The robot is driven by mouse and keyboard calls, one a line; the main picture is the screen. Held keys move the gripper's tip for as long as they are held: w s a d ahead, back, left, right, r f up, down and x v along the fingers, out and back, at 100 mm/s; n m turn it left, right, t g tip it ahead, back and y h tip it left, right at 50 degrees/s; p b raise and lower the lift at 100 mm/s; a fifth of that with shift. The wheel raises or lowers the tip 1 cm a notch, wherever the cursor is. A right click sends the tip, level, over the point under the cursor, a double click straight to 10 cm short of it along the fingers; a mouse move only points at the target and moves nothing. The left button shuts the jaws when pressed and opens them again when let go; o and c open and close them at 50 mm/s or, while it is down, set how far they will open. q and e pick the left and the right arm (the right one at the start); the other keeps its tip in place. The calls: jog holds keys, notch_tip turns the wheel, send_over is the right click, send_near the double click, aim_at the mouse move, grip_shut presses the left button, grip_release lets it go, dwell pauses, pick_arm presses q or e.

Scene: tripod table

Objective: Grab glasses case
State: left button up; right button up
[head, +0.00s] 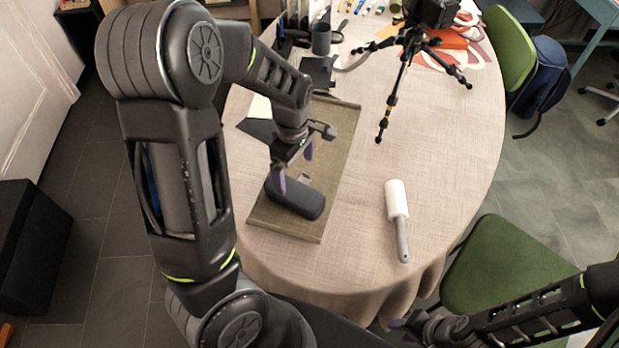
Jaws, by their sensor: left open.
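The dark glasses case (297,199) lies on the olive placemat (337,150) near the front left of the round table. My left gripper (295,168) is open, with its two purple fingertips spread just above and behind the case. One fingertip overlaps the case's left end in the picture; I cannot tell whether it touches. My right gripper (405,325) is low at the bottom, beyond the table's front edge, and its jaws are too small and turned to read.
A white-headed lint roller (397,205) lies right of the placemat. A black tripod (398,85) stands at the back right. A dark cup (321,39) and other items crowd the back. A green chair (510,265) stands at the right. The table's right side is clear.

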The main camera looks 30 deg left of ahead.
aim_at(297, 186)
pick_arm(q)
jog(key=shift+s+r, duration=0.1)
jog(key=shift+s, duration=0.1)
jog(key=shift+w+f, duration=0.1)
jog(key=shift+f, duration=1.25)
jog(key=shift+w+d+f+p, duration=0.1)
jog(key=shift+f+p, duration=0.35)
jog(key=shift+f, duration=2.15)
jog(key=shift+c, duration=0.2)
jog(key=c, duration=1.4)
jog(key=shift+r, duration=0.15)
jog(key=shift+c, duration=0.2)
notch_tip(297, 186, up, 10)
jog(key=shift+f, duration=0.1)
